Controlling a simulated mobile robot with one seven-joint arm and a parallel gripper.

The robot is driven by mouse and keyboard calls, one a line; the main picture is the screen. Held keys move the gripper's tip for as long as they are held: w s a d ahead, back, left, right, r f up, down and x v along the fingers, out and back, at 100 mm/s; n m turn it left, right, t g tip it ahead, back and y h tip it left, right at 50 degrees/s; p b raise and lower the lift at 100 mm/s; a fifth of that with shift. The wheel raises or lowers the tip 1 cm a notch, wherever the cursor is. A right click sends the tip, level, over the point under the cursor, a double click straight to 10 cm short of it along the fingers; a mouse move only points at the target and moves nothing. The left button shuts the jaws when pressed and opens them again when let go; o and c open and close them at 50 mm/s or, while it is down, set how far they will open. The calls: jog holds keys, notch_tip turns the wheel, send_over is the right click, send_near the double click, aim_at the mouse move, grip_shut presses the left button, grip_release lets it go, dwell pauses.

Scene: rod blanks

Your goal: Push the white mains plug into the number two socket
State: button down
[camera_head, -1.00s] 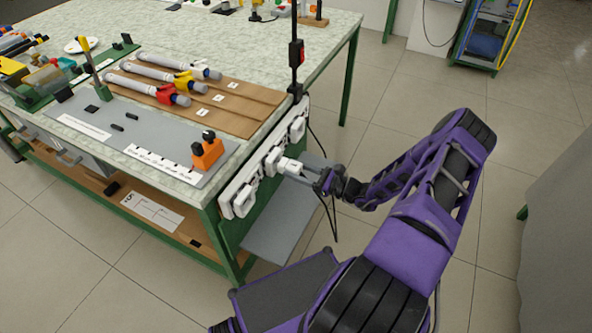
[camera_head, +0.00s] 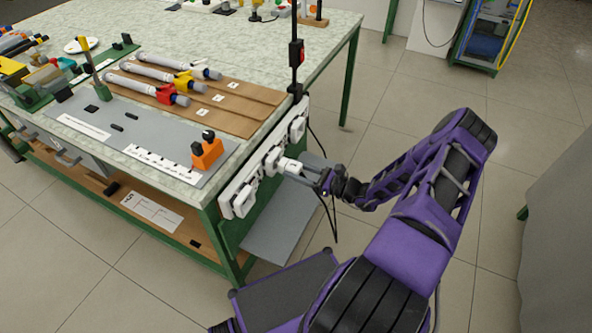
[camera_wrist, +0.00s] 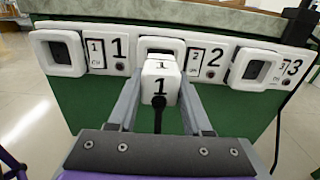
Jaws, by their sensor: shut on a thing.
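The white mains plug (camera_wrist: 160,82), marked 1, is held between the fingers of my gripper (camera_wrist: 160,100). Its dark cord hangs down between them. In the wrist view the plug is in front of the number two socket (camera_wrist: 148,42), the middle one, and covers its lower part. The dark upper part of the opening shows above the plug. I cannot tell whether they touch. In the head view the plug (camera_head: 290,166) is close to the socket strip (camera_head: 239,194) on the bench end, with my gripper (camera_head: 308,173) shut on it.
The number one socket (camera_wrist: 60,53) is to the left and the number three socket (camera_wrist: 254,68) to the right. A grey shelf (camera_head: 280,235) is below the strip. A black post with a red switch (camera_head: 297,53) rises at the bench corner.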

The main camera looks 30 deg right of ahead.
aim_at(287, 167)
jog(key=shift+x, duration=1.65)
jog(key=shift+c, duration=1.3)
grip_release()
jog(key=v, duration=1.7)
jog(key=shift+d, duration=0.15)
jog(key=shift+s, duration=0.15)
